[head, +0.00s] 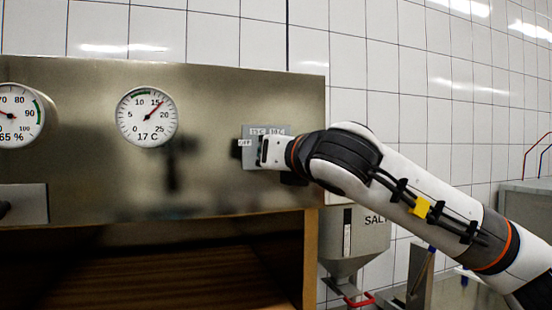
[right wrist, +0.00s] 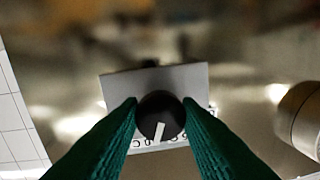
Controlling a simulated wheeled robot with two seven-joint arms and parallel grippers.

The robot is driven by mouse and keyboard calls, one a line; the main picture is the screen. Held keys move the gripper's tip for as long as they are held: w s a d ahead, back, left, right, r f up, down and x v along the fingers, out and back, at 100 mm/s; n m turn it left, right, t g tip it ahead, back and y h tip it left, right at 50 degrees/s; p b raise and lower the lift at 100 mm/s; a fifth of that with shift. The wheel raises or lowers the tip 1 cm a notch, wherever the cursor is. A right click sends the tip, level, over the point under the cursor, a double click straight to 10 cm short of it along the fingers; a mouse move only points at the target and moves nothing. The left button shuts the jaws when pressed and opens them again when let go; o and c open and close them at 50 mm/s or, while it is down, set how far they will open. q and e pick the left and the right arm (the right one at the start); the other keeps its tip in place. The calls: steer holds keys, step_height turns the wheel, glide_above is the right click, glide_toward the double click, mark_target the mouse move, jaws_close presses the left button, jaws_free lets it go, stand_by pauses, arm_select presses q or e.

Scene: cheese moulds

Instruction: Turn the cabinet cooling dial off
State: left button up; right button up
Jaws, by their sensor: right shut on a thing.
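The cooling dial is a round black knob (right wrist: 160,116) with a white pointer line, on a grey plate (head: 258,132) at the right of the steel cabinet front. In the right wrist view its pointer aims down, slightly left, toward the printed marks along the plate's lower edge. A small white label, seemingly OFF (head: 245,142), sits at the plate's left side in the head view. My right gripper (right wrist: 160,104) has its green fingers shut on the knob, one on each side. In the head view the right gripper (head: 260,152) hides the knob. My left gripper is not in view.
A thermometer gauge (head: 147,117) reading 17 C and a humidity gauge (head: 15,115) reading 65 % are on the cabinet front (head: 225,95). Another plate (head: 28,203) is at lower left. A salt hopper (head: 362,232) stands right of the cabinet, below my right arm.

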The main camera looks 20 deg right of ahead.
steer(key=shift+n+g+h+b, duration=0.25)
steer(key=shift+n+b, duration=1.5)
steer(key=shift+n, duration=2.4)
steer(key=shift+n+g+h+b, duration=0.25)
steer(key=shift+n+b, duration=1.45)
steer(key=shift+n, duration=2.45)
steer(key=shift+a, duration=0.1)
steer(key=o, duration=0.9)
steer(key=shift+o, duration=0.2)
